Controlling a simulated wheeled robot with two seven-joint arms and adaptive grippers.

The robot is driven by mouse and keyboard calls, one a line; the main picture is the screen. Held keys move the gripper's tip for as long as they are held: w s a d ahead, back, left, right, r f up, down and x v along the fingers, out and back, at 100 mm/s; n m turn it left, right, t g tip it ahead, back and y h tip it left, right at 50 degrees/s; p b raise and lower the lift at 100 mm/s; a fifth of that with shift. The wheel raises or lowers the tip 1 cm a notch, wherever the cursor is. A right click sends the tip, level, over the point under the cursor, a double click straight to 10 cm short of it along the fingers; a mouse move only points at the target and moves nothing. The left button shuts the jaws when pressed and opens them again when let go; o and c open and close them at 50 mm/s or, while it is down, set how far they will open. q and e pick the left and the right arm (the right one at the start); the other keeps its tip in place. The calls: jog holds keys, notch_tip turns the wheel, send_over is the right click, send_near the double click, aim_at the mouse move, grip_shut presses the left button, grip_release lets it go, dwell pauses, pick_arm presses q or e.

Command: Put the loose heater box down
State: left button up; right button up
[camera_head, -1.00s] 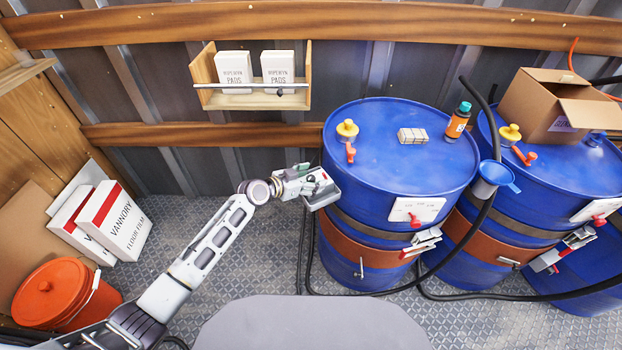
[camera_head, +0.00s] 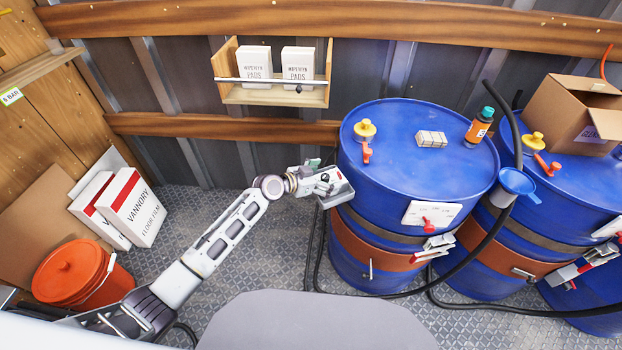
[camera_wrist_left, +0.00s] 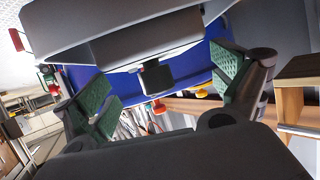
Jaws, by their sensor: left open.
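The heater box (camera_head: 338,194) looks like a grey-white block with a small red part, just off the left rim of the nearer blue drum (camera_head: 405,165). I cannot tell whether it touches the drum. My left gripper (camera_head: 318,181) is right at the box. In the left wrist view the green-padded fingers stand apart, one on each side of a dark stub (camera_wrist_left: 156,78) under a large grey body (camera_wrist_left: 130,45). No clear contact of pads and stub shows. My right gripper is not in view.
A brown band (camera_head: 378,247) wraps the nearer drum; a similar heater box (camera_head: 437,246) sits at its right. On its top stand a yellow cap (camera_head: 365,130), a small pack (camera_head: 432,139) and a bottle (camera_head: 479,128). A black hose (camera_head: 487,232) runs alongside.

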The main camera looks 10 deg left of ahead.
pick_arm(q)
jog(key=v, duration=1.2)
dwell(0.3)
jog(key=shift+w, duration=0.1)
dwell(0.4)
